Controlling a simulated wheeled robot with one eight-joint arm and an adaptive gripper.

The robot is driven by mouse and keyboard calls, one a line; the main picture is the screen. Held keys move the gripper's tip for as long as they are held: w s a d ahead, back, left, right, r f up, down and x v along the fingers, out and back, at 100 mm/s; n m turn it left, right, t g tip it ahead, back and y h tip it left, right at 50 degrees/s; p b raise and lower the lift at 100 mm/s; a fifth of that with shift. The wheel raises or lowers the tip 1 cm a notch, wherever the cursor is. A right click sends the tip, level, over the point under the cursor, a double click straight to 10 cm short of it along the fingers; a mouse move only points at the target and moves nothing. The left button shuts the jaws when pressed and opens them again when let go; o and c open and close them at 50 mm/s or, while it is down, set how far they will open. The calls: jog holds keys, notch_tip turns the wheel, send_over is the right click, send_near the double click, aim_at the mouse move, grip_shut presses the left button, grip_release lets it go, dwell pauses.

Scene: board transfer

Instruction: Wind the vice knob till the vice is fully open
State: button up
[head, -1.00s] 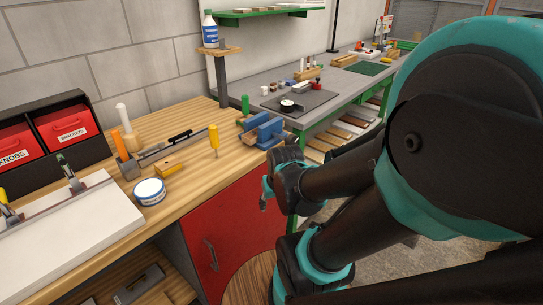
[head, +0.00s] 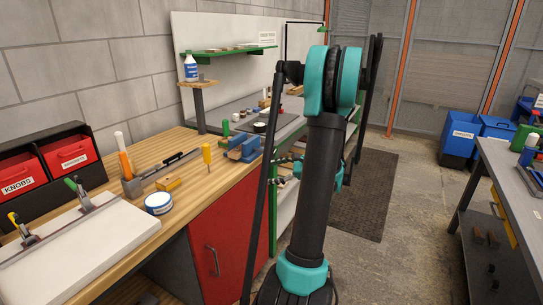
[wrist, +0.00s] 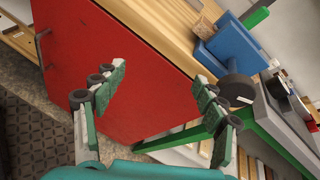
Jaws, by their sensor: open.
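The blue vice (head: 243,148) sits at the right front corner of the wooden bench. It also shows at the upper right of the wrist view (wrist: 232,48), with its black round knob (wrist: 236,88), which carries a small pale mark, facing the bench front. My gripper (wrist: 158,85) is open and empty, in front of the red cabinet door, its right finger close to the knob in the picture but not around it. I cannot tell how far the vice jaws are apart. In the head view the gripper is mostly hidden behind my arm.
The wooden bench (head: 120,232) holds a yellow-handled tool (head: 207,154), a round tin (head: 158,203) and a white board (head: 85,250). The red cabinet door (head: 215,235) is below. A grey bench with green legs adjoins beyond the vice. Open floor lies to the right.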

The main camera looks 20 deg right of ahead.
aim_at(273, 155)
jog(key=s+d+m+t+y, duration=0.1)
jog(key=d+m+t, duration=0.45)
jog(key=d, duration=0.95)
jog(key=shift+m+g, duration=0.25)
jog(key=shift+g, duration=0.2)
jog(key=x, duration=0.5)
jog(key=r+x, duration=0.1)
jog(key=x, duration=1.1)
jog(key=shift+a+r, duration=0.2)
jog(key=shift+a, duration=0.05)
jog(key=c, duration=1.2)
